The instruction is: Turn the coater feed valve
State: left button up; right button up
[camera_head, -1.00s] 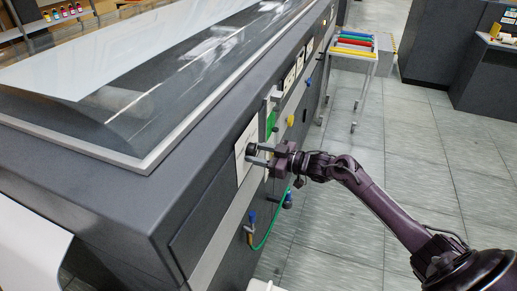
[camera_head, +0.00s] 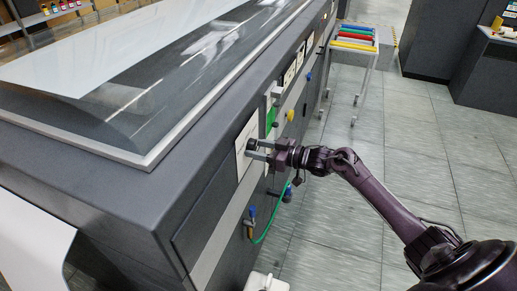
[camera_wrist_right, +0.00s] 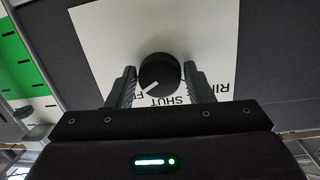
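A round black knob (camera_wrist_right: 160,75) with a white pointer line sits on a white label plate (camera_wrist_right: 100,30). In the right wrist view the pointer slants to the lower left. The plate's printing appears upside down there; "SHUT" is readable and other words are partly hidden. In the head view the plate (camera_head: 241,158) is on the side of the dark machine. My right gripper (camera_head: 257,150) reaches the knob from the right. Its fingers (camera_wrist_right: 160,86) lie on either side of the knob, very close to it; I cannot tell whether they touch. My left gripper is not in view.
The machine (camera_head: 140,190) has several other controls along its side, including a yellow knob (camera_head: 290,115). A green hose (camera_head: 270,228) hangs below. A cart (camera_head: 355,47) with coloured bars stands behind. The tiled floor on the right is clear.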

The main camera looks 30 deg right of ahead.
jog(key=o, duration=0.3)
jog(key=shift+s+d+f, duration=0.1)
jog(key=shift+s+d, duration=0.2)
jog(key=shift+s, duration=0.05)
jog(key=b+v, duration=0.2)
jog(key=v, duration=0.5)
